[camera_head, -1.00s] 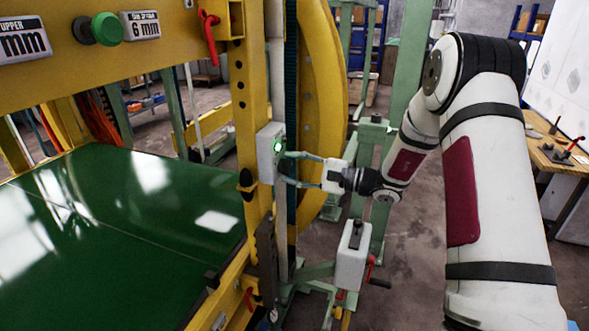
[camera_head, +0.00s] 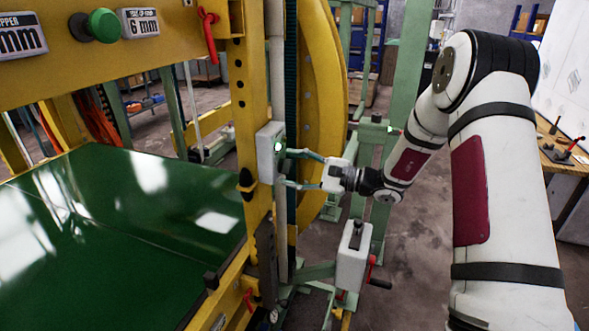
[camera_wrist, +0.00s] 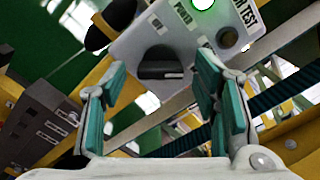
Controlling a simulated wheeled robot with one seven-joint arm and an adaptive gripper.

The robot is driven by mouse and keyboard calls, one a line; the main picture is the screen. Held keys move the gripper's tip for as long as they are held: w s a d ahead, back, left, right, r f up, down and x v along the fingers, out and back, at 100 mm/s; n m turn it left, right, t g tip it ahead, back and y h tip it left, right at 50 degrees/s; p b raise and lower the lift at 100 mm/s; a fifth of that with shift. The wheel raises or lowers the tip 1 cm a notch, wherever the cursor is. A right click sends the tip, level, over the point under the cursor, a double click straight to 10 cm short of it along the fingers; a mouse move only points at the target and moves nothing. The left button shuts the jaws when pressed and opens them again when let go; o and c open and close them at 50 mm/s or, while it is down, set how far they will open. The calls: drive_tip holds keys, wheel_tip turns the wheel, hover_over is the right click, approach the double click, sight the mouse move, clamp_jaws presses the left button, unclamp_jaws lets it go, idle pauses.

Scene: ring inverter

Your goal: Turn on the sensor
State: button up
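The sensor box (camera_head: 266,152), a pale grey box, is fixed to the yellow post. In the wrist view, the sensor box (camera_wrist: 185,30) has a dark knob (camera_wrist: 162,68) beside a "POWER" label, with its grip bar roughly crosswise in the picture. A lit lamp (camera_wrist: 204,3) with a green rim shows at the top edge. My gripper (camera_head: 287,169) faces the box from the right; in the wrist view my gripper (camera_wrist: 160,85) is open, teal fingers spread either side of the knob. I cannot tell whether they touch the box.
A yellow machine frame (camera_head: 150,60) with a green button (camera_head: 104,26) stands at left, above a green table (camera_head: 120,210). A curved yellow wheel (camera_head: 322,110) is behind my gripper. A grey box with a red handle (camera_head: 352,255) stands below my gripper.

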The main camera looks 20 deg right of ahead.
drive_tip(key=shift+d, duration=0.1)
drive_tip(key=v, duration=1.2)
drive_tip(key=s+a+r+n+g+h, duration=0.25)
drive_tip(key=s+a+n+g, duration=0.2)
drive_tip(key=s+a, duration=0.25)
drive_tip(key=s+a+r+n+g+h, duration=0.2)
drive_tip(key=s+a+r+n+g, duration=0.25)
drive_tip(key=s+a, duration=0.3)
drive_tip(key=s+d+r+n+t+h, duration=0.2)
drive_tip(key=s+n+h, duration=0.1)
drive_tip(key=s+h, duration=0.2)
drive_tip(key=s+d+r+n+t+h, duration=0.2)
drive_tip(key=s+h, duration=0.3)
drive_tip(key=s, duration=0.5)
drive_tip(key=shift+s+d+r+n, duration=0.15)
drive_tip(key=shift+d+r+n, duration=0.25)
drive_tip(key=shift+r+n, duration=0.25)
